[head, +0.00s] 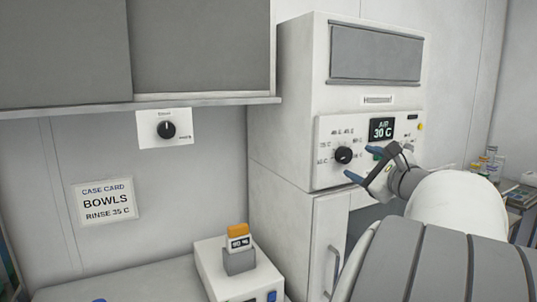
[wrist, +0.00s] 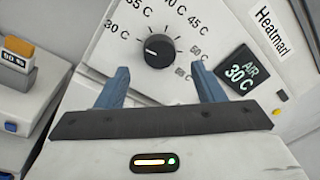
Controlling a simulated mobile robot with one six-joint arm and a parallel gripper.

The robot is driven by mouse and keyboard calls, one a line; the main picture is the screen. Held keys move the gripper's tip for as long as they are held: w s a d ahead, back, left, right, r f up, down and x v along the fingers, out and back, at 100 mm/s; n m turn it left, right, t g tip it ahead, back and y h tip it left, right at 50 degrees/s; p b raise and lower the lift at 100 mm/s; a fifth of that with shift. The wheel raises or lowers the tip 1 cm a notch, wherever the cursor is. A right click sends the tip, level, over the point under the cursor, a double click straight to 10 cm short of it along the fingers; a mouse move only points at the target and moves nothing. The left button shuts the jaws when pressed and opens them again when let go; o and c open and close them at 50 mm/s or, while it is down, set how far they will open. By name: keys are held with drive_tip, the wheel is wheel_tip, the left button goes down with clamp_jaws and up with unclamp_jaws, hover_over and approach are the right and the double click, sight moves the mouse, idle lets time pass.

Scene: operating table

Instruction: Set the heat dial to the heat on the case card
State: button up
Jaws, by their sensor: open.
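The case card (head: 106,202) on the wall reads BOWLS, RINSE 35 C. The heat dial (head: 343,155) is a black round knob on the white cabinet's front panel. In the wrist view the heat dial (wrist: 158,51) has its white mark pointing left, toward the 30 C label. The display (head: 382,129) beside it reads AIR 30 C, also in the wrist view (wrist: 242,74). My gripper (head: 372,164) is open and empty in front of the panel. In the wrist view its blue fingers (wrist: 160,78) stand apart, one either side of and below the dial, not visibly touching it.
A second black knob (head: 167,130) sits on a white plate on the left wall. A white box with an orange-topped block (head: 238,240) stands on the counter below. Bottles (head: 490,162) stand at the far right. The space before the panel looks clear.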

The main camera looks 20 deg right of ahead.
sight(347, 157)
drive_tip(key=w+p, duration=0.1)
drive_tip(key=w, duration=0.4)
drive_tip(key=c, duration=1)
drive_tip(key=shift+o, duration=0.2)
drive_tip(key=shift+m, duration=0.3)
drive_tip(key=m+p, duration=0.2)
drive_tip(key=m, duration=0.1)
drive_tip(key=shift+r, duration=0.2)
drive_tip(key=shift+m+g+p, duration=0.4)
drive_tip(key=shift+m+p, duration=1.15)
drive_tip(key=shift+m, duration=0.35)
drive_tip(key=shift+f+y, duration=0.15)
drive_tip(key=shift+y, duration=0.15)
